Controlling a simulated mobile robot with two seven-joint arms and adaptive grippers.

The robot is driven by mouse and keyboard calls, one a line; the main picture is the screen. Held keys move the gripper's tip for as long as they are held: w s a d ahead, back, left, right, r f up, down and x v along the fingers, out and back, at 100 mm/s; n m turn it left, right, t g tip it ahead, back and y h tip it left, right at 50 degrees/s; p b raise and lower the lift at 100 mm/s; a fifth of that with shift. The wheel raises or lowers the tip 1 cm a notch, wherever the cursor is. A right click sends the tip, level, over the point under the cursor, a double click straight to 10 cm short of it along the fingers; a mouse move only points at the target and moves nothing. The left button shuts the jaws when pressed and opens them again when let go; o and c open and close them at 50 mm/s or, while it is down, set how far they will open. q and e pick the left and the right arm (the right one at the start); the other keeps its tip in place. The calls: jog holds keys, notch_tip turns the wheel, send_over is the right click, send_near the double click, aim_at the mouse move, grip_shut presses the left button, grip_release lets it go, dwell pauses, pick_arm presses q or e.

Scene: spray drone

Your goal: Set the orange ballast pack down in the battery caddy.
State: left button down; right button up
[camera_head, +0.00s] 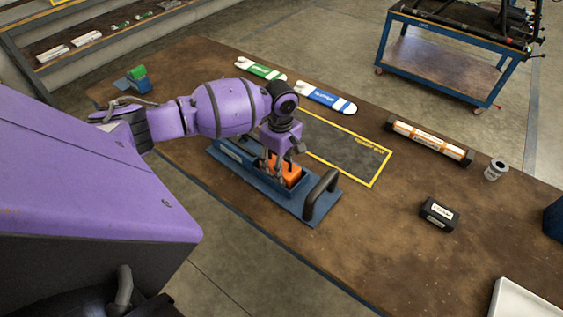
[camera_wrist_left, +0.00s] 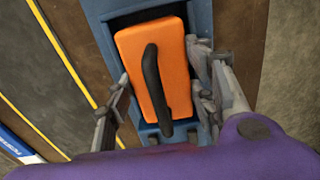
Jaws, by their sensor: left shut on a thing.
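The orange ballast pack (camera_head: 291,175) sits in or just over a recess of the blue battery caddy (camera_head: 312,211) on the brown table. In the left wrist view the pack (camera_wrist_left: 176,52) has a black strap across its top, and blue caddy (camera_wrist_left: 201,18) walls frame it. My left gripper (camera_head: 281,168) reaches down over the caddy. In the wrist view its fingers (camera_wrist_left: 163,92) lie on both sides of the pack, shut on it. Whether the pack's underside touches the recess floor is hidden. My right gripper is not in view.
The caddy's dark upright handle (camera_head: 321,193) stands right of the pack. A yellow-edged dark mat (camera_head: 345,150) lies behind. Clear table lies between caddy and box.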

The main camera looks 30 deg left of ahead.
pick_arm(q)
jog(key=shift+w+r, duration=0.1)
jog(key=shift+w, duration=0.05)
jog(key=c, duration=0.8)
grip_release()
notch_tip(320, 180, up, 12)
jog(key=shift+r+p, duration=0.1)
jog(key=shift+p, duration=0.45)
